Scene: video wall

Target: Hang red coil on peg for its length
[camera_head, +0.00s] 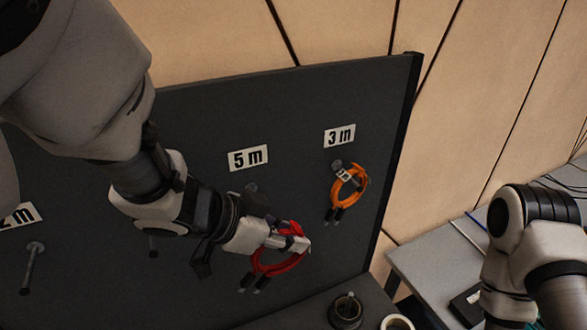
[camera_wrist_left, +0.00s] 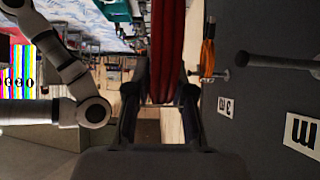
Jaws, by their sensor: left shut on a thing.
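My left gripper (camera_head: 296,243) is shut on the red coil (camera_head: 270,268) and holds it in front of the dark board, below the "5 m" label (camera_head: 248,158). Dark plug ends hang from the coil's lower part. In the left wrist view the coil (camera_wrist_left: 167,45) runs between the fingers (camera_wrist_left: 163,95). The peg under the "5 m" label (camera_head: 251,187) is bare, up and left of the coil; a bare peg (camera_wrist_left: 275,61) also shows in the wrist view. The coil's length tag cannot be read. My right gripper is out of view.
An orange coil (camera_head: 349,187) hangs on the peg under the "3 m" label (camera_head: 339,136). Another bare peg (camera_head: 33,262) is at the left under a partly hidden label. My left arm covers part of the board (camera_head: 210,95). A grey table (camera_head: 420,262) stands at the right.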

